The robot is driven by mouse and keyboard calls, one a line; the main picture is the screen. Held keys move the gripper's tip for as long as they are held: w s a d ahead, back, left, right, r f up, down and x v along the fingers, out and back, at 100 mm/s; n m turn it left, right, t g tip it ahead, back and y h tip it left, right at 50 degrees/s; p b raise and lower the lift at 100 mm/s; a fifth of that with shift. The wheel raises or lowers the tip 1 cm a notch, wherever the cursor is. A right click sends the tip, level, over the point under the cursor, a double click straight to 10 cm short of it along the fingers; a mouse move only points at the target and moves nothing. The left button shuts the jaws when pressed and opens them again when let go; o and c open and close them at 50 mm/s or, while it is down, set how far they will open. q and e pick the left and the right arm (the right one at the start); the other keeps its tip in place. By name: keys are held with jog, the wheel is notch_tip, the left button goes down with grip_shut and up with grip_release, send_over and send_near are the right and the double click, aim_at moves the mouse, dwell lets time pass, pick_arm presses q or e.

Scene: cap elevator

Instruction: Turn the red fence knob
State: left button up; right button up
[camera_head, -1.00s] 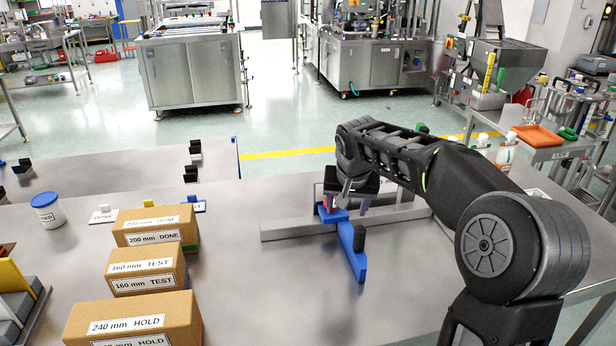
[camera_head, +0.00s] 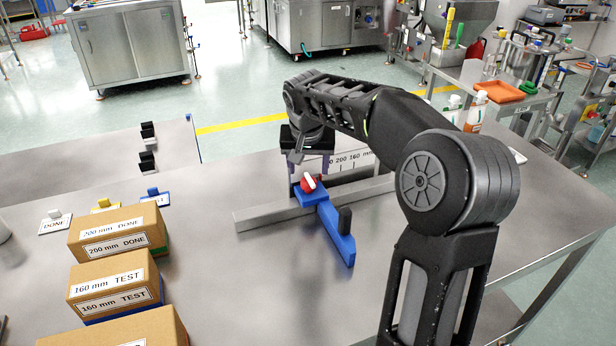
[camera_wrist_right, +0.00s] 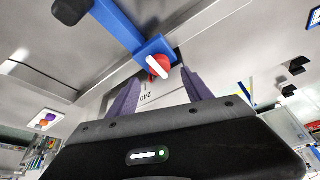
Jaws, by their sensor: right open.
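The red fence knob (camera_head: 309,184), with a white bar across it, sits on the end of the blue fence arm (camera_head: 330,228) over a grey rail. It also shows in the right wrist view (camera_wrist_right: 158,65), just beyond the fingertips. My right gripper (camera_head: 307,162) is above and behind the knob in the head view. In the right wrist view its two purple fingers (camera_wrist_right: 157,82) are apart, with the knob between their tips' directions; I cannot tell whether they touch it. The fence has a black handle (camera_head: 345,219) on its arm. My left gripper is not in view.
Cardboard boxes labelled 200 mm DONE (camera_head: 117,231) and 160 mm TEST (camera_head: 112,283) stand at the left. A scale plate with numbers (camera_head: 348,160) stands behind the rail. Black stops (camera_head: 148,147) are at the back left. The table in front of the fence is clear.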

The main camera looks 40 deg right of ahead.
aim_at(308, 178)
jog(key=p+x, duration=0.1)
jog(key=x, duration=0.5)
jog(key=shift+f, duration=0.15)
jog(key=shift+c, duration=0.2)
grip_shut()
